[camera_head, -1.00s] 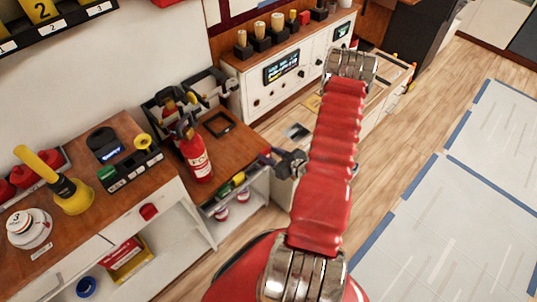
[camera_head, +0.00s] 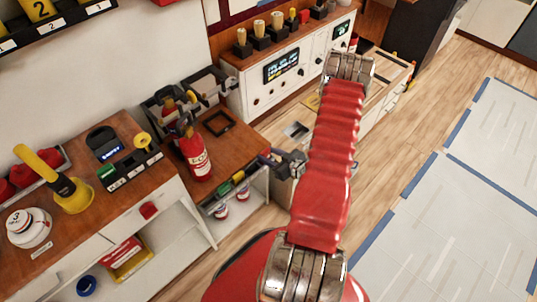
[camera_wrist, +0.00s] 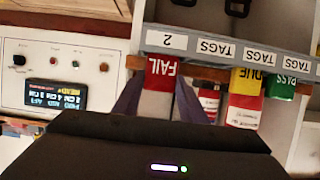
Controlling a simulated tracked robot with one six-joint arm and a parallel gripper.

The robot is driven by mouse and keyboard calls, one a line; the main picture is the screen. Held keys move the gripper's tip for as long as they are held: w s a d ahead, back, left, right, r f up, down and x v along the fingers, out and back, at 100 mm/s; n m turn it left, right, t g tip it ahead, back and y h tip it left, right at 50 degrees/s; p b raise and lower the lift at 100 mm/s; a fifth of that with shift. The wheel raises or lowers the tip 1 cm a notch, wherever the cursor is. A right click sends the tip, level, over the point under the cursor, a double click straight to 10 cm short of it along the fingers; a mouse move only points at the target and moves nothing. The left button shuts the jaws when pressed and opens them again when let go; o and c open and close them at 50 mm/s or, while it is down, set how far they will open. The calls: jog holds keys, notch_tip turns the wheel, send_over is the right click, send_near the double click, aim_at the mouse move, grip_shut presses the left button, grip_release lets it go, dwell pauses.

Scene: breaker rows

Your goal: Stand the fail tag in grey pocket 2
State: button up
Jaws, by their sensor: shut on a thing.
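In the wrist view the fail tag (camera_wrist: 162,72), red with a white lower part, shows with its lettering upside down. My gripper (camera_wrist: 157,98) is shut on it, with a purple finger on each side. The tag's red end meets the edge of the grey rail (camera_wrist: 191,44), right at the label 2 (camera_wrist: 167,41). I cannot tell whether it is inside the pocket. In the head view my gripper (camera_head: 270,160) is at the right edge of the wooden bench; the fail tag cannot be made out there.
A yellow DUE tag (camera_wrist: 245,85) and a green PASS tag (camera_wrist: 282,86) stand along the rail, close to the right finger. A red extinguisher (camera_head: 195,155) stands on the bench near my gripper. A white console (camera_head: 290,75) with a display is behind. The floor at right is clear.

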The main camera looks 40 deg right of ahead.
jog(key=shift+f, duration=0.6)
jog(key=o, duration=1.1)
jog(key=v, duration=1.3)
jog(key=shift+s+r, duration=0.15)
jog(key=shift+s, duration=0.2)
dwell(0.4)
